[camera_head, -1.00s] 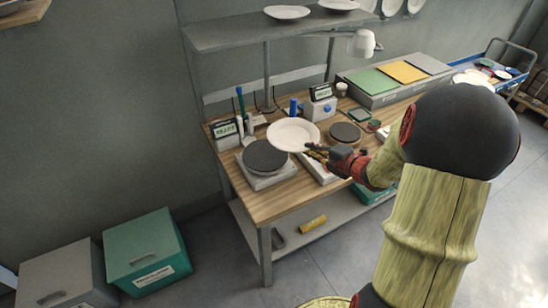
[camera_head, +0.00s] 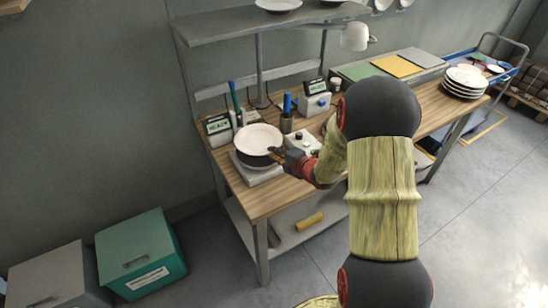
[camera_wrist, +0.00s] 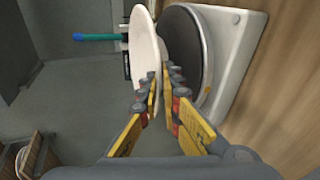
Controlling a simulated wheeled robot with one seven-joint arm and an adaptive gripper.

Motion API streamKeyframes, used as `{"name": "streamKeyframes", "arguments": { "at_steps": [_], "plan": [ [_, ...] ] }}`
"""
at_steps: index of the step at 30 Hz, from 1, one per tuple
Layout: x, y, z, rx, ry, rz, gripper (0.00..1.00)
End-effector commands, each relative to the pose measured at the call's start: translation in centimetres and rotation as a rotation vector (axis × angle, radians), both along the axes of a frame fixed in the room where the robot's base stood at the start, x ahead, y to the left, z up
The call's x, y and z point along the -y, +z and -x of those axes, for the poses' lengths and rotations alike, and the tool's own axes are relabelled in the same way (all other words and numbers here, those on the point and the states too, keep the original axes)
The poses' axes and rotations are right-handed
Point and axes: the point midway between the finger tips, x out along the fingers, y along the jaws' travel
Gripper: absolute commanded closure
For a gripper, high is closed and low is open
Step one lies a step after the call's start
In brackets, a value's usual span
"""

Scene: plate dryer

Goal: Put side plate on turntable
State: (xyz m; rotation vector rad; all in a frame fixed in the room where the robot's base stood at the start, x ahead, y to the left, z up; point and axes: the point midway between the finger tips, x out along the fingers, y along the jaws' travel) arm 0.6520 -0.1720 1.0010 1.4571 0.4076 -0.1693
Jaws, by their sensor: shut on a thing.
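The side plate (camera_head: 258,139) is white and round. My gripper (camera_head: 276,152) is shut on its near right rim and holds it over the turntable (camera_head: 246,161), a dark disc on a pale square base (camera_head: 262,177) at the table's left end. In the wrist view the plate (camera_wrist: 149,50) is edge-on between the fingers of my gripper (camera_wrist: 163,98), beside the dark turntable disc (camera_wrist: 186,45). A small gap seems to show between plate and disc there. The plate hides most of the disc in the head view.
A shelf (camera_head: 220,31) runs above. A plate stack (camera_head: 465,82) stands at the right end. Bare wood lies in front of the turntable.

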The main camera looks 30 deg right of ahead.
Motion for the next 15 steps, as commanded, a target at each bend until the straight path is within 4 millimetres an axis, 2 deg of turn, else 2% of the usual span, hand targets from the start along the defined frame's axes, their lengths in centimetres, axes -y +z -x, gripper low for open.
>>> {"name": "streamKeyframes", "arguments": {
  "at_steps": [1,3,15],
  "plan": [
    [0.1,-1.1,0.0,-0.001,-0.002,-0.001,1.00],
    [0.1,-1.7,0.0,0.000,-0.002,-0.001,1.00],
    [0.1,-2.1,0.0,0.002,-0.001,0.000,1.00]
  ]
}}
